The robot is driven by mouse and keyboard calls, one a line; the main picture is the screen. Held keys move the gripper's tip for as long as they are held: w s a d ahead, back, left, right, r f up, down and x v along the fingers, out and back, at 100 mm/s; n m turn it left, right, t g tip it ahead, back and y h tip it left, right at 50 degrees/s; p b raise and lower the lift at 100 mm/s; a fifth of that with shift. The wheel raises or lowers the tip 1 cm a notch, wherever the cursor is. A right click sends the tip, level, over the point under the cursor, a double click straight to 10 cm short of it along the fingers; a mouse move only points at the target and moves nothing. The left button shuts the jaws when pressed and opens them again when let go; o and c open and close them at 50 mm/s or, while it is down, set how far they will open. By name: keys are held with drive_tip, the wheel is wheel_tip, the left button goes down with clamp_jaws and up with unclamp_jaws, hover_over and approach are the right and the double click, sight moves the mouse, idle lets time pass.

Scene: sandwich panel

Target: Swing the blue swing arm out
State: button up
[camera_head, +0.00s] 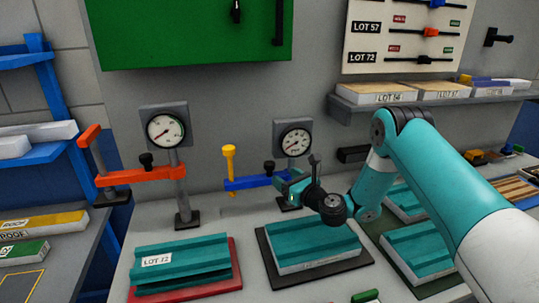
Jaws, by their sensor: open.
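The blue swing arm (247,183) juts left from a post under a round gauge (295,140) on the right-hand stand. A yellow upright handle (228,158) stands at its left end and a black knob (268,167) sits on top of it. My gripper (287,186) is at the right end of the blue arm, by the post, and overlaps it in the picture. The fingers are small here and I cannot tell whether they touch it. My gripper is open.
An orange swing arm (140,176) with its own gauge (166,129) stands to the left. Ribbed teal panels lie below on a red mat (236,282) and a black mat (262,243). A shelf (350,112) with lot-labelled boxes is at upper right.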

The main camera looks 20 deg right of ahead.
sight(273, 169)
drive_tip(key=p+x, duration=0.2)
drive_tip(key=x, duration=0.6)
drive_tip(key=shift+w+a, duration=0.2)
drive_tip(key=shift+w, duration=0.15)
clamp_jaws()
